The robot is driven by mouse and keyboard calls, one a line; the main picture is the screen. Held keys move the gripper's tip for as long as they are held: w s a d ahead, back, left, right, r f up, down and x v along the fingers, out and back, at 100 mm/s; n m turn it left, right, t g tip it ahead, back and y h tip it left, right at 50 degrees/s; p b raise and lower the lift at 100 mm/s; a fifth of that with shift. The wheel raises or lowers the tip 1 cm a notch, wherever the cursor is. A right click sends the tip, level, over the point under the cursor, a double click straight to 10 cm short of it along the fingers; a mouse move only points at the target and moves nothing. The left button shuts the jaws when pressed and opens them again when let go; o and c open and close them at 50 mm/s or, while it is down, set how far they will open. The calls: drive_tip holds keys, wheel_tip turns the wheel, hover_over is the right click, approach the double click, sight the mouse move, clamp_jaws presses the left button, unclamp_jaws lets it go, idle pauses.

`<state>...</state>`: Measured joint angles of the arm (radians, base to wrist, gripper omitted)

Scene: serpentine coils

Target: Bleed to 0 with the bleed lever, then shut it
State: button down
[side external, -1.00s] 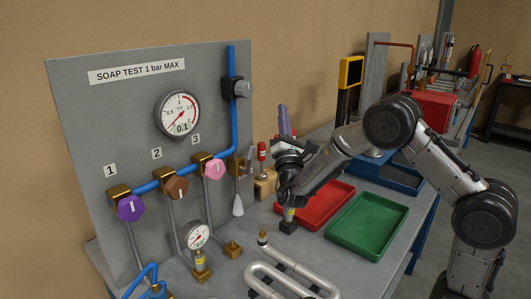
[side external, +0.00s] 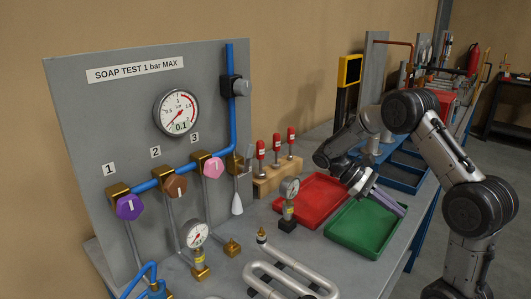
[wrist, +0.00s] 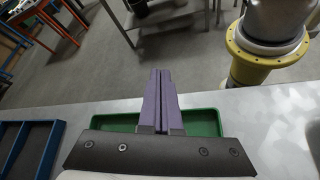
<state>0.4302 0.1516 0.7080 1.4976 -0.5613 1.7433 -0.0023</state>
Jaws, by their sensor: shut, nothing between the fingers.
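The grey panel labelled SOAP TEST 1 bar MAX (side external: 80,140) stands at the left in the side view. Its round gauge (side external: 177,112) has a display that reads 0.1. A brass valve fitting with a small grey lever (side external: 248,157), which looks like the bleed lever, sits at the lower right end of the blue pipe, above a white cone nozzle (side external: 237,204). The lever's exact angle is too small to tell. My gripper (side external: 402,210) is well right of the panel, above the green tray, touching nothing. Its purple fingers (wrist: 160,72) are together and empty in the wrist view.
Purple, brown and pink knobs sit along the blue pipe. A wooden block with red-handled tools (side external: 275,177), a small gauge (side external: 289,191), a red tray (side external: 312,200) and the green tray (side external: 362,233) lie between panel and gripper. Metal coils (side external: 290,275) lie in front.

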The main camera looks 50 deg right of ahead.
drive_tip(key=w+a+f+m+t+y, duration=0.25)
drive_tip(key=w+a+t+y, duration=0.25)
drive_tip(key=a+y, duration=0.5)
drive_tip(key=w+a+r+m+t+y, duration=0.3)
drive_tip(key=w+r+t+y, duration=0.25)
drive_tip(key=w, duration=0.35)
drive_tip(key=w+d+r+m+t+y, duration=0.1)
drive_tip(key=w+d+r+m+t, duration=0.1)
drive_tip(key=w+d+r+t, duration=0.55)
drive_tip(key=w+d+r+m+t, duration=0.2)
drive_tip(key=w+d+r+t, duration=0.3)
drive_tip(key=r+t, duration=0.5)
approach(246, 158)
drive_tip(key=w+d+r, duration=0.2)
drive_tip(key=w+d, duration=0.1)
drive_tip(key=w, duration=0.2)
drive_tip(key=shift+w+a+r+g, duration=0.15)
drive_tip(key=shift+a+r, duration=0.1)
drive_tip(key=shift+a, duration=0.7)
drive_tip(key=shift+a+r+g, duration=0.15)
drive_tip(key=shift+a+r, duration=0.05)
drive_tip(key=shift+a, duration=0.75)
